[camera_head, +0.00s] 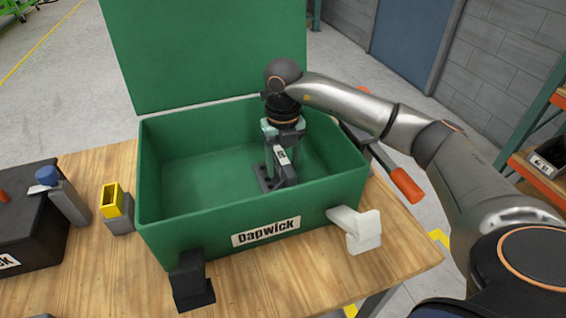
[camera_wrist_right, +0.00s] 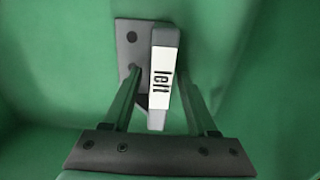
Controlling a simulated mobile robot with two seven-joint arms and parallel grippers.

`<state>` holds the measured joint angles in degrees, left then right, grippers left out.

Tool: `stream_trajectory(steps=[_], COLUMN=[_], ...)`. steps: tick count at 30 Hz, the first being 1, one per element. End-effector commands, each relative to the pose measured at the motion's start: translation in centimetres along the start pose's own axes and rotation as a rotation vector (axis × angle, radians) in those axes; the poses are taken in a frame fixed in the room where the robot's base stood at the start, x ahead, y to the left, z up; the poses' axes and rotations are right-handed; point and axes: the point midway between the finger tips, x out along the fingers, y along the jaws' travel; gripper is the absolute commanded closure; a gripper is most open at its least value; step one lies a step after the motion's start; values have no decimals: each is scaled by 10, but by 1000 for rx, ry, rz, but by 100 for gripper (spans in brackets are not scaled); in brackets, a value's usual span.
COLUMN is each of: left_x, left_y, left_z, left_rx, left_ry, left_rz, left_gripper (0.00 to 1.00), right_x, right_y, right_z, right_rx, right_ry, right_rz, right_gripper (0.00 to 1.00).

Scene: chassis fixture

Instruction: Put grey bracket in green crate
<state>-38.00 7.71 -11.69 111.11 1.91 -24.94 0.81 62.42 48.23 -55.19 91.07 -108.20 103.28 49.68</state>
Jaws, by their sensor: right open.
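The green crate (camera_head: 160,225) stands on the wooden table with its lid raised at the back. The grey bracket (camera_head: 289,178) is inside it, on the floor towards the right. It has a flat plate with holes and an upright arm with a white label; it also shows in the right wrist view (camera_wrist_right: 130,45). My right gripper (camera_head: 281,167) reaches down into the crate. Its fingers are open, one on each side of the bracket's labelled arm, with gaps visible in the right wrist view (camera_wrist_right: 160,75). My left gripper is not in view.
A black bracket (camera_head: 190,282) and a white bracket (camera_head: 358,230) are at the crate's front. A yellow-topped grey part (camera_head: 112,203), a blue-topped grey part (camera_head: 66,198) and a black box (camera_head: 30,235) are left. An orange-handled tool (camera_head: 405,185) is right. The crate's left half is empty.

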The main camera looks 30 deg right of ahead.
Motion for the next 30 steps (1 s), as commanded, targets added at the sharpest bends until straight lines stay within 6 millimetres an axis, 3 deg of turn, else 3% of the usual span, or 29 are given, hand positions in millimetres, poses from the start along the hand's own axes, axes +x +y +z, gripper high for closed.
stream_trajectory(steps=[5, 19, 30], left_x=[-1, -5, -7], left_y=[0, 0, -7], left_z=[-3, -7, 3], left_rx=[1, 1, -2], left_ry=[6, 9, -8], left_rz=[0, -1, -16], left_gripper=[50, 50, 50], right_x=[-16, -110, -123], right_y=[1, 0, 0], right_z=[1, 1, 0], right_rx=[0, 0, 0], right_ry=[-5, -3, 0], right_rz=[3, 1, 0], right_gripper=[42, 42, 42])
